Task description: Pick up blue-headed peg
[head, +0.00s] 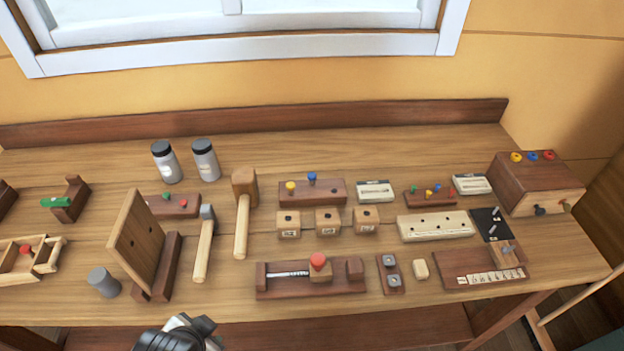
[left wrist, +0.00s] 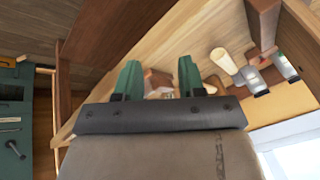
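A peg with a blue head (head: 312,178) stands upright in a dark wooden block (head: 330,194) at the back middle of the bench, beside a yellow-headed peg (head: 291,187). A smaller blue-topped piece (head: 438,187) sits in a small block to the right. My left gripper (left wrist: 158,78) shows two green fingers apart in the left wrist view, with nothing seen held between them. Part of my left arm shows at the bottom edge of the head view, well in front of the blue-headed peg. My right gripper is in neither view.
In front of the peg block stand three small wooden cubes (head: 328,222). A mallet (head: 243,210) and a hammer (head: 205,243) lie to its left. An upright board (head: 136,240) and a grey cylinder (head: 104,282) stand front left. Two jars (head: 205,160) stand behind.

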